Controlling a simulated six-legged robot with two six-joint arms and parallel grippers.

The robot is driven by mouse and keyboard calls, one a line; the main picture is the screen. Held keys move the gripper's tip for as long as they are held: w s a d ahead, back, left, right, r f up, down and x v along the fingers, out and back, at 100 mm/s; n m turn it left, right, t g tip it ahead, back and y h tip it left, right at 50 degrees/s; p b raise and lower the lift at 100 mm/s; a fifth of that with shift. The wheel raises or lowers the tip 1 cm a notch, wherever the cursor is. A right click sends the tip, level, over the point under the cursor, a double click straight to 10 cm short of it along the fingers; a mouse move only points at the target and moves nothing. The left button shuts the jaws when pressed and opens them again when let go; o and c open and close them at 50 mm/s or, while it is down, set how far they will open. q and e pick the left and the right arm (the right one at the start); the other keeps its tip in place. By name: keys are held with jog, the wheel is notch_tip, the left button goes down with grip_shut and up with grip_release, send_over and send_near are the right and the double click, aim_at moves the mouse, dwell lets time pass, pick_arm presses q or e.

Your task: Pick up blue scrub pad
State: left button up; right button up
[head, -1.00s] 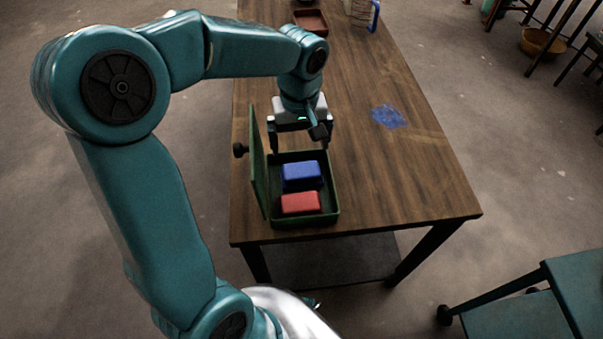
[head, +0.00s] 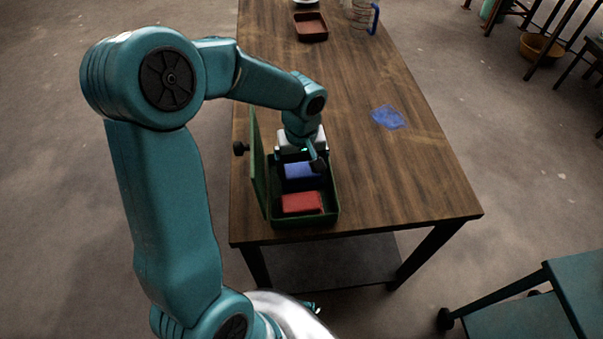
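A blue scrub pad (head: 301,180) lies in the far half of an open green box (head: 333,212) on the wooden table. A red pad (head: 301,203) lies in the near half of the same box. My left gripper (head: 301,165) is over the far end of the box, at the blue pad, and covers the pad's far part. Its fingers are mostly hidden behind its own body and wrist, so I cannot tell how far apart they are or whether they touch the pad. My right gripper is not in view.
The box's green lid (head: 259,165) stands upright on its left side. A blue stain (head: 388,117) marks the table to the right. A brown tray (head: 310,27) and a blue-handled jug (head: 365,15) stand at the far end.

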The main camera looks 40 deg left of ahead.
aim_at(302, 169)
pick_arm(q)
jog(key=c, duration=0.3)
jog(key=shift+r, duration=0.2)
notch_tip(302, 169, up, 20)
jog(key=p, duration=0.3)
jog(key=shift+f, duration=0.15)
